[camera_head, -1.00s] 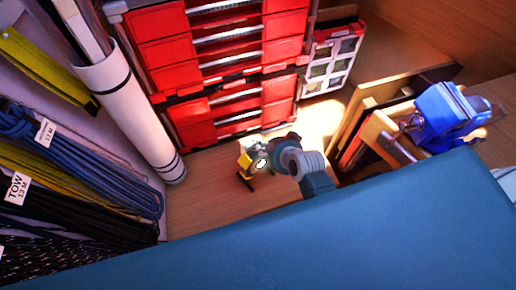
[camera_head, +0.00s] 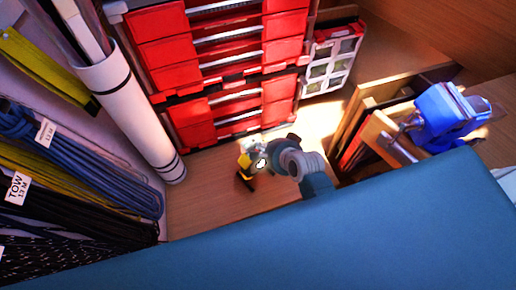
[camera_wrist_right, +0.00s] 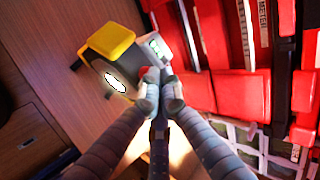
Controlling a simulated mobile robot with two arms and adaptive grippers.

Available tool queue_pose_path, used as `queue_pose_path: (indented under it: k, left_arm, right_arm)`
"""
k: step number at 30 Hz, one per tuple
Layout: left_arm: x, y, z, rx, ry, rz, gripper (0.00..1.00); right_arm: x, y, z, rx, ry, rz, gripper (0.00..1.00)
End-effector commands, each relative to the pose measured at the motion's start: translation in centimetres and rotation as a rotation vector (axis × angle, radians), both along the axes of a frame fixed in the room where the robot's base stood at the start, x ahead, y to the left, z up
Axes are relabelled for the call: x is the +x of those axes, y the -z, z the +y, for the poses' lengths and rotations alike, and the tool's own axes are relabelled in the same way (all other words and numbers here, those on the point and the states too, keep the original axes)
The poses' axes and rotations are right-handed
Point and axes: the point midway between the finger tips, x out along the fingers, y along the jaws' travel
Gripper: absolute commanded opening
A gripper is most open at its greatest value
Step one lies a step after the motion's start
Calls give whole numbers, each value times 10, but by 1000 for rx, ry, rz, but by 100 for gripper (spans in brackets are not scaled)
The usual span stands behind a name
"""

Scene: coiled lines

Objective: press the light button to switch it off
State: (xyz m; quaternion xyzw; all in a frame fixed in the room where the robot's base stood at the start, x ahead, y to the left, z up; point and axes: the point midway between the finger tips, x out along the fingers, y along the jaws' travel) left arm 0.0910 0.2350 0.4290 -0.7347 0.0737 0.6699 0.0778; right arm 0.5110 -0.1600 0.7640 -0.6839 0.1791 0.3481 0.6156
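The light is a small yellow-and-black lamp (camera_head: 245,162) on the wooden surface, in front of the red drawers. In the right wrist view the lamp (camera_wrist_right: 110,42) is large at upper left, and its round lens looks bright white. A small red spot (camera_wrist_right: 160,66) shows at its near edge, by my fingertips. My right gripper (camera_head: 270,150) is right beside the lamp. My left gripper is not in view.
Red drawers (camera_head: 235,65) stand behind the lamp. A white tube (camera_head: 130,110) and coiled lines (camera_head: 85,165) are at left. A blue vise (camera_head: 447,108) is at right. A large blue surface (camera_head: 330,235) fills the foreground and hides much of my right arm.

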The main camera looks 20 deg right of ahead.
Motion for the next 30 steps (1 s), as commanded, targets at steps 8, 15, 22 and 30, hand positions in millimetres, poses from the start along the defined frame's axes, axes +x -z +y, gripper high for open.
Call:
queue_pose_path:
  k: [8, 15, 22, 30]
  left_arm:
    - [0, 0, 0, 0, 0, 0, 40]
    - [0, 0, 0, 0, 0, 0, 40]
    - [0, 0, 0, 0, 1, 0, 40]
    - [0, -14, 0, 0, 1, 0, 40]
  right_arm:
    - [0, 4, 0, 0, 0, 0, 0]
    - [0, 5, 0, 0, 0, 0, 0]
    - [0, 5, 0, 0, 0, 1, 0]
    - [0, -5, 0, 1, 1, 0, 0]
